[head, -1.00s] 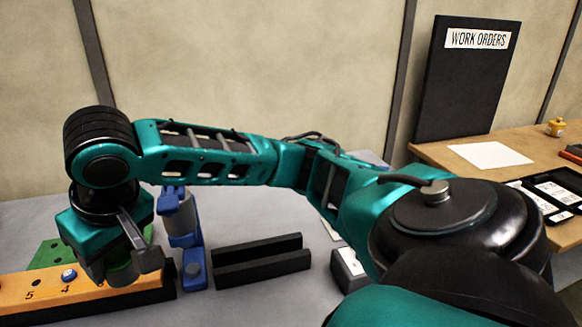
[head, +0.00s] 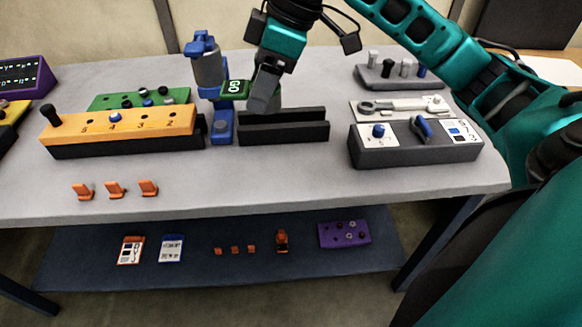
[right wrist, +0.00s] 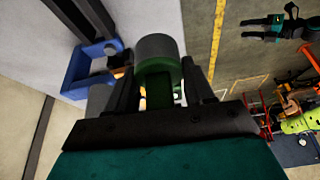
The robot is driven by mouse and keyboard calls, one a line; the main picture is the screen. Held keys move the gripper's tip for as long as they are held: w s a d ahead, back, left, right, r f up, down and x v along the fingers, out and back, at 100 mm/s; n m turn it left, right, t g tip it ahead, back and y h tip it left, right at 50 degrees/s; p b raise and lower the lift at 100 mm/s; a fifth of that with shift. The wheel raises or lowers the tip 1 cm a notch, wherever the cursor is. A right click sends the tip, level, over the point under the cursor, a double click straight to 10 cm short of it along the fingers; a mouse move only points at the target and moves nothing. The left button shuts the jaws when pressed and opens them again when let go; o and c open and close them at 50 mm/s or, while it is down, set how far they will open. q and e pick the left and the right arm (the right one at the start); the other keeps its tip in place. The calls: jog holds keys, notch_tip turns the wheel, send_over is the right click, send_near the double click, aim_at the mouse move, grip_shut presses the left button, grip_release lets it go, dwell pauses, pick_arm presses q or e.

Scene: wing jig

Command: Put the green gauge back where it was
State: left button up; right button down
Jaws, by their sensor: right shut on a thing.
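The green gauge (head: 234,88), marked GO, is in my right gripper (head: 262,100). It is held above the table, beside the blue stand (head: 222,128) and near the left end of the black slotted rack (head: 285,137). In the right wrist view the green gauge (right wrist: 160,68) sits between the two fingers, with a grey cylindrical end pointing away from the palm. The gripper hides part of the gauge in the head view. I cannot tell whether the gauge touches the stand.
The orange numbered bar (head: 125,123) and green plate (head: 140,98) lie left of the stand. A grey box (head: 415,150) with a blue knob stands right. Several orange clips (head: 115,189) lie at the front. The table front between clips and box is clear.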

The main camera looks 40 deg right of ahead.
jog(key=n, duration=0.1)
jog(key=d+n+g, duration=0.1)
jog(key=n, duration=0.1)
jog(key=d+r+n+g, duration=0.1)
jog(key=n, duration=0.1)
jog(key=shift+y+b, duration=0.4)
jog(key=shift+s+f, duration=0.1)
jog(key=shift+f, duration=0.15)
notch_tip(320, 180, down, 14)
jog(key=b, duration=0.3)
jog(key=shift+f, duration=0.65)
notch_tip(320, 180, down, 3)
jog(key=shift+f+b, duration=0.15)
jog(key=shift+b, duration=0.4)
jog(key=shift+f, duration=0.4)
